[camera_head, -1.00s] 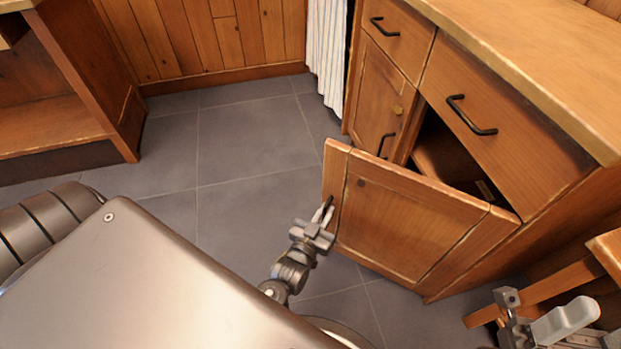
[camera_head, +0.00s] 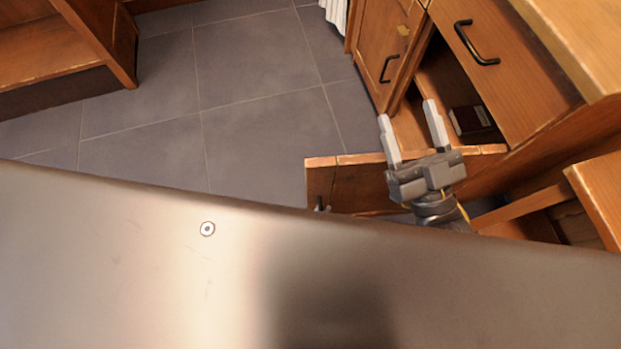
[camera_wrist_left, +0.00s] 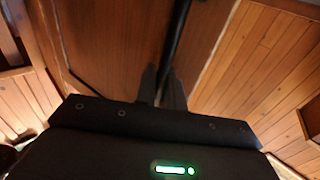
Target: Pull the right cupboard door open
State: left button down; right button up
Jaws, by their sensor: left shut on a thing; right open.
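The right cupboard door (camera_head: 350,186) stands swung out from the cupboard, seen from above, its lower part hidden behind my own body. My left gripper (camera_head: 322,205) barely shows at the door's free edge; the rest is hidden. In the left wrist view my left gripper (camera_wrist_left: 162,75) is shut on the black bar handle (camera_wrist_left: 179,35) of the door, whose wooden panel fills the view's middle. My right gripper (camera_head: 408,111) is open and empty, its fingers pointing toward the cupboard opening, over the door's top edge in the picture.
The left door (camera_head: 380,45) and the drawer (camera_head: 500,60) above are shut. A wooden piece of furniture (camera_head: 592,190) stands at right. Grey tiled floor (camera_head: 260,120) lies clear to the left; a shelf unit (camera_head: 50,50) stands at far left.

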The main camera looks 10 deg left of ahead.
pick_arm(q)
jog(key=shift+s, duration=0.4)
pick_arm(e)
jog(key=shift+a+f, duration=0.15)
jog(key=shift+a, duration=0.15)
pick_arm(q)
jog(key=shift+f, duration=0.1)
jog(key=c, duration=1.6)
grip_release()
jog(key=shift+o, duration=0.2)
jog(key=shift+d, duration=0.1)
